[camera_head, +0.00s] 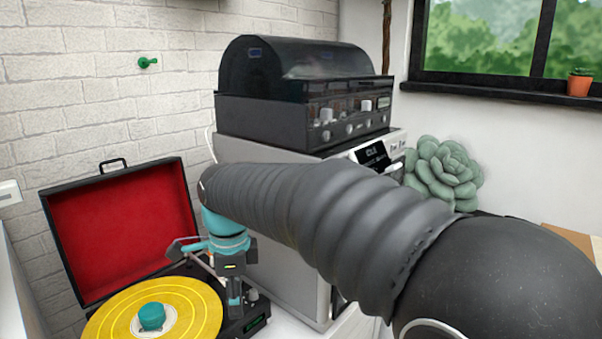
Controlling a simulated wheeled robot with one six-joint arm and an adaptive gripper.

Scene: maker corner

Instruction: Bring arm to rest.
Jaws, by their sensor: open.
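My arm, in a ribbed dark sleeve, reaches from the lower right across the picture to the left.
A white cabinet-like machine (275,265) with a black domed unit (300,80) on top stands close behind my arm. A green succulent-like plant (442,172) is to its right. A green wall peg (147,62) and a small potted cactus (579,82) are farther off.

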